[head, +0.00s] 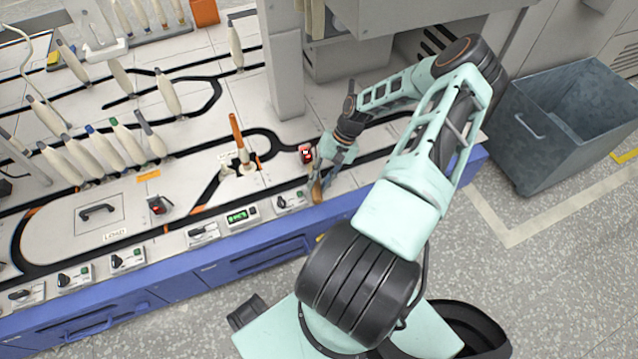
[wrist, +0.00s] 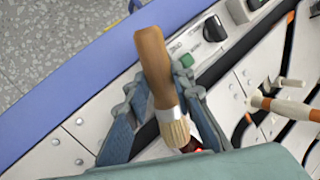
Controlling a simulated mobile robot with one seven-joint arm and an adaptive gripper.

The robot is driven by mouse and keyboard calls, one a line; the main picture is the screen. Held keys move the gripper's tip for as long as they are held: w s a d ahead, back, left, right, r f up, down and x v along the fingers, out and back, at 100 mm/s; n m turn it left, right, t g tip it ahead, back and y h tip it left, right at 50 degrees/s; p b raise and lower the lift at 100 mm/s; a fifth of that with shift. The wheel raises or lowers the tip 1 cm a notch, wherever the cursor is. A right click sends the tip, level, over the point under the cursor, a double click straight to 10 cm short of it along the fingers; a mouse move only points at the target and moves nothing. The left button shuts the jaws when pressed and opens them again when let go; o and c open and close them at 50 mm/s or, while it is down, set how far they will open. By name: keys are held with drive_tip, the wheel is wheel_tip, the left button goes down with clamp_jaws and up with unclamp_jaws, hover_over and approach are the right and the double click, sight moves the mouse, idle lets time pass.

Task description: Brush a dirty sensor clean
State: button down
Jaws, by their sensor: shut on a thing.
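My gripper (head: 326,166) is shut on a brush, low over the right part of the white bench top near its front edge. The brush's brown wooden handle (head: 317,190) points toward the blue front edge. In the wrist view the brush (wrist: 154,65) lies between the two fingers, with its metal band and pale bristles (wrist: 176,133) toward the gripper's body. A small sensor with a red light (head: 307,154) stands just left of my gripper. In the wrist view a red bit (wrist: 190,149) shows by the bristle tips; I cannot tell whether they touch.
A second small dark device with red (head: 157,205) stands further left. A spindle with an orange top (head: 238,140) stands left of my gripper. Several bobbins (head: 127,145) stand on the left. A grey column (head: 280,60) rises behind. A grey bin (head: 560,125) is at right.

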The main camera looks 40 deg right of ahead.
drive_tip(key=shift+w+d, duration=0.15)
drive_tip(key=shift+w, duration=0.4)
